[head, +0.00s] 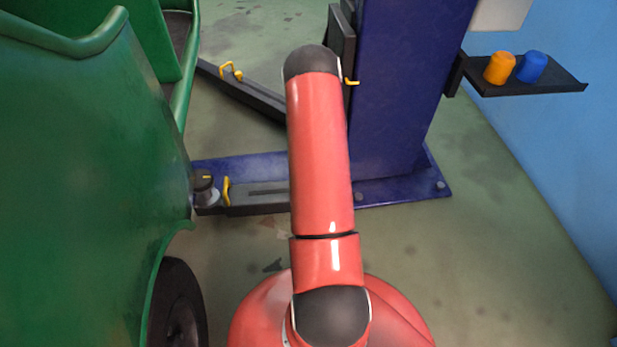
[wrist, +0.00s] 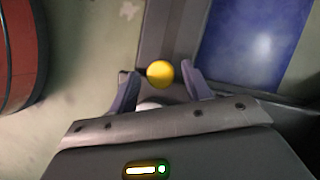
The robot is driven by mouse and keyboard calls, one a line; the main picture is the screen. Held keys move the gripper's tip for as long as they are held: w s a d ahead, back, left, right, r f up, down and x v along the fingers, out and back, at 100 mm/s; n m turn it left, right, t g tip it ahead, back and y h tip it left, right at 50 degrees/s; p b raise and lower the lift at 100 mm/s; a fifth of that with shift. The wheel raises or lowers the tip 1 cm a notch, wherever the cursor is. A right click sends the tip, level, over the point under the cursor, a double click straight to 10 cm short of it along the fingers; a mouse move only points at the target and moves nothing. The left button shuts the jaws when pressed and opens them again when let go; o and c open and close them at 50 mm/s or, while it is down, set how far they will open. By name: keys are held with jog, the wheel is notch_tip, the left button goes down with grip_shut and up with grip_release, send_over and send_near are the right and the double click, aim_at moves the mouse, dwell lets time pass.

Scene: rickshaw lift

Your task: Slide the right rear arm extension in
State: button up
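A second dark lift arm (head: 250,96), also with a yellow handle (head: 231,70), reaches back left. I cannot tell for certain which is the right rear one. In the wrist view, my gripper (wrist: 161,80) is open, its two fingers apart.
The green rickshaw (head: 80,190) with its dark wheel (head: 178,305) fills the left. The blue lift post (head: 405,80) stands behind my arm. A black shelf (head: 560,86) at right holds an orange piece (head: 499,68) and a blue piece (head: 532,67). Floor at right is clear.

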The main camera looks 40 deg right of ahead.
notch_tip(320, 180, up, 20)
jog(key=p, duration=0.3)
jog(key=shift+p, duration=0.35)
dwell(0.5)
